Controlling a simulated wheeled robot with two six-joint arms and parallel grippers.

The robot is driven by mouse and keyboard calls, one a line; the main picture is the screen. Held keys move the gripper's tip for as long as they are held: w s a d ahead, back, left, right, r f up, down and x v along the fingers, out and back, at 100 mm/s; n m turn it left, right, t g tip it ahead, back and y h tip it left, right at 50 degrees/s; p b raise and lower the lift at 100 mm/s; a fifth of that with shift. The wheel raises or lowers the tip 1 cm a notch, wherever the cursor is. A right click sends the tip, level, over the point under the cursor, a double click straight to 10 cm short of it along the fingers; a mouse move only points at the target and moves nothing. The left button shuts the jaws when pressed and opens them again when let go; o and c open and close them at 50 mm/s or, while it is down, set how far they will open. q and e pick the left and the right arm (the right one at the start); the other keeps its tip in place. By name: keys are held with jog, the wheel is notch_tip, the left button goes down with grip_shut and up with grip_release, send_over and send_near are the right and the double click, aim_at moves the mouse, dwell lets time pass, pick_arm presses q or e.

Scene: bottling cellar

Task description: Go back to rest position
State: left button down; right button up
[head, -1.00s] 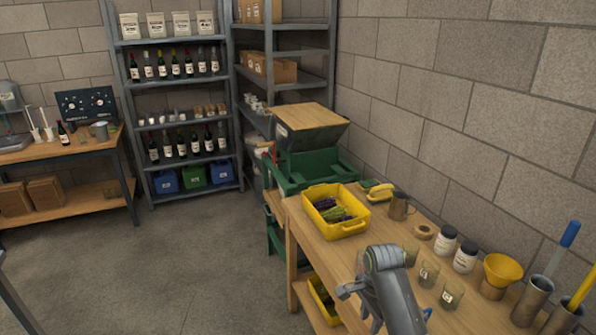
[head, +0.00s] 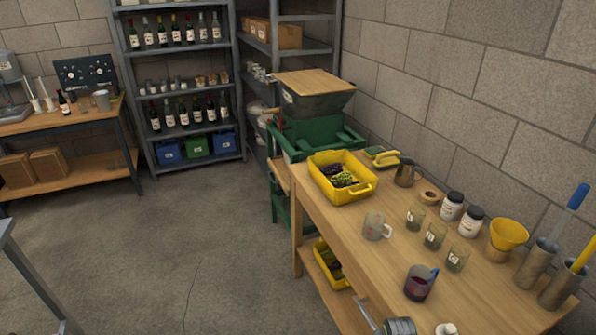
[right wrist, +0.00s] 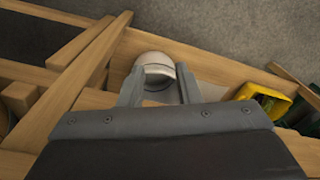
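My right gripper (right wrist: 159,68) shows in the right wrist view with its two grey fingers apart. A pale round object (right wrist: 154,66) appears at and beyond the fingertips, partly hidden by them; I cannot tell whether they touch it. My left gripper is not in view.
On the bench stand a grey mug (head: 376,228), a cup of dark red liquid (head: 418,288), several glasses, two jars, a yellow funnel (head: 508,234) and a yellow crate (head: 340,190) of grapes. A green-framed machine (head: 312,130) stands behind. The floor (head: 180,250) at left is clear.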

jog(key=s+d+f+n+b, duration=0.2)
jog(key=s+d+f+n, duration=0.15)
jog(key=s+f, duration=1.2)
jog(key=s+d+f+n, duration=0.1)
jog(key=s+f, duration=0.1)
jog(key=s, duration=0.6)
jog(key=s+d+f+n+b, duration=0.1)
jog(key=s+d+f+n, duration=0.1)
jog(key=s, duration=0.6)
jog(key=s+d+f+n+h, duration=0.1)
jog(key=s+f+n, duration=0.1)
jog(key=s+f, duration=0.2)
jog(key=s, duration=0.3)
jog(key=shift+s+d+t, duration=0.15)
jog(key=shift+s+t, duration=0.25)
